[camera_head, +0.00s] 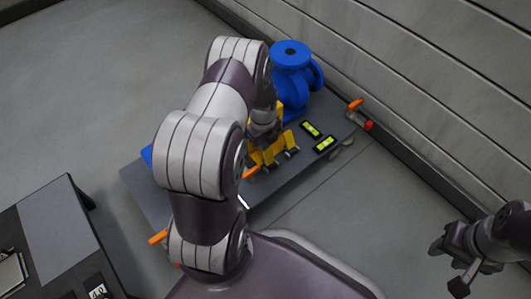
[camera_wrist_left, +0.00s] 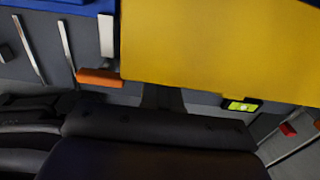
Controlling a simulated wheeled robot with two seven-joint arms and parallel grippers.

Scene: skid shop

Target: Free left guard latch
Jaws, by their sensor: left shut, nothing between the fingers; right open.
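A yellow guard (camera_head: 268,153) stands on the dark skid (camera_head: 315,165) in the head view, partly hidden behind my left arm. In the left wrist view the yellow guard (camera_wrist_left: 215,45) fills the upper right, very close. An orange handle (camera_wrist_left: 100,77) lies at its lower left edge; an orange piece also shows beside the guard in the head view (camera_head: 251,172). I cannot tell which piece is the left guard latch. My left gripper (camera_wrist_left: 165,100) is shut and empty in front of the guard; contact is unclear. My right gripper (camera_head: 453,262) is open and empty, away from the skid.
A blue pump or valve body (camera_head: 292,75) stands at the back of the skid. Two yellow-green level vials (camera_head: 312,129) lie right of the guard. An orange-handled clamp with a red tip (camera_head: 356,104) is at the right corner. A dark bench (camera_head: 60,235) stands lower left.

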